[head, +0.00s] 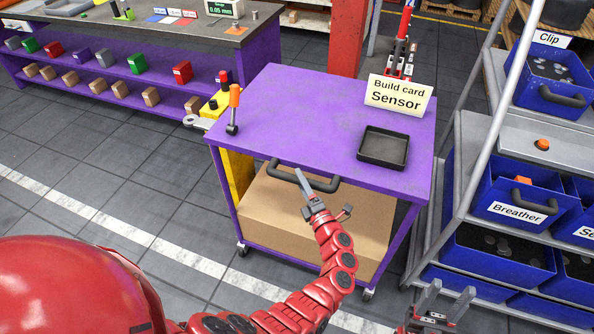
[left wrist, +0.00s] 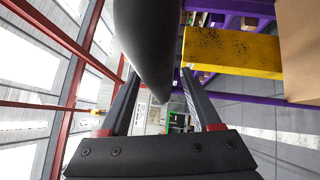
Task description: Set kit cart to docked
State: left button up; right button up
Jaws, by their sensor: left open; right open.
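The kit cart (head: 290,110) is a purple two-level cart on casters, with a black handle (head: 285,176) along its near edge. My left gripper (head: 322,192) is open at this handle. In the left wrist view the dark handle bar (left wrist: 150,40) shows large between its two open fingers (left wrist: 156,95); I cannot tell whether they touch it. My right gripper (head: 451,290) is open and empty, low in front of the shelf rack. A yellow block (head: 238,178) stands against the cart's left side; it also shows in the left wrist view (left wrist: 230,52).
A purple-shelved bench (head: 120,50) stands left, a rack of blue bins (head: 515,205) right. Floor at left is clear.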

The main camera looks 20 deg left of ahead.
pick_arm(q)
jog(key=shift+w+a, duration=0.25)
jog(key=shift+w, duration=0.05)
jog(key=shift+s+r, duration=0.1)
jog(key=shift+c, duration=0.2)
grip_shut()
dwell(1.0)
